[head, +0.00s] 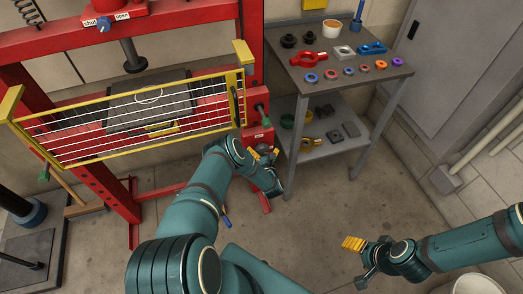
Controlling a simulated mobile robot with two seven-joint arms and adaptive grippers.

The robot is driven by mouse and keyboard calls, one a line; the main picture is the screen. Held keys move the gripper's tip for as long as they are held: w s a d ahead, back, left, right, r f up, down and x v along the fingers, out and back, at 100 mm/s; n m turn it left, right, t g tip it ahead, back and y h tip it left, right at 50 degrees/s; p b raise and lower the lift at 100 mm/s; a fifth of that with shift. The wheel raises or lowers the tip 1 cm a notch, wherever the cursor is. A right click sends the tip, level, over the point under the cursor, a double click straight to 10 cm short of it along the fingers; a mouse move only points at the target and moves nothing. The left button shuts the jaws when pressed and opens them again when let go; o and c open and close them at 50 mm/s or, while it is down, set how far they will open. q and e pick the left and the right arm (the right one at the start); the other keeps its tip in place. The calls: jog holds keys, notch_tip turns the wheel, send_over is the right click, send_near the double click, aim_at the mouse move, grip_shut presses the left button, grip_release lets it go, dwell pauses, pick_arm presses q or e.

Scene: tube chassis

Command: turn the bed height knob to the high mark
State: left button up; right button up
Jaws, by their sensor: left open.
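A red press frame (115,203) stands at the left. A bed height knob cannot be made out for certain. A red box (252,138) at the press's right side carries a small green part (266,122), too small to read. A blue knob (103,23) sits at the top between "shut" and "open" labels. My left gripper (265,153) is open, just below and in front of the red box in the picture; contact cannot be told. My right gripper (352,244) is low over the floor at the right, away from the press, its yellow fingers seen close together.
A yellow-framed mesh guard (85,158) covers the press bed (118,120). A grey shelf table (313,82) with rings, tools and a cup (331,29) stands right of the press. A grey cabinet (450,60) is behind. The floor (320,215) between is mostly clear.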

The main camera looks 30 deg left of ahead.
pick_arm(q)
jog(key=c, duration=1.2)
jog(key=shift+w+m, duration=0.1)
jog(key=shift+m, duration=0.2)
jog(key=m, duration=0.5)
jog(key=m+g, duration=0.1)
jog(key=m, duration=0.5)
jog(key=shift+w+r, duration=0.1)
jog(key=m, duration=0.6)
jog(key=shift+g, duration=0.3)
jog(key=m, duration=0.5)
jog(key=shift+y, duration=0.3)
jog(key=shift+g, duration=0.3)
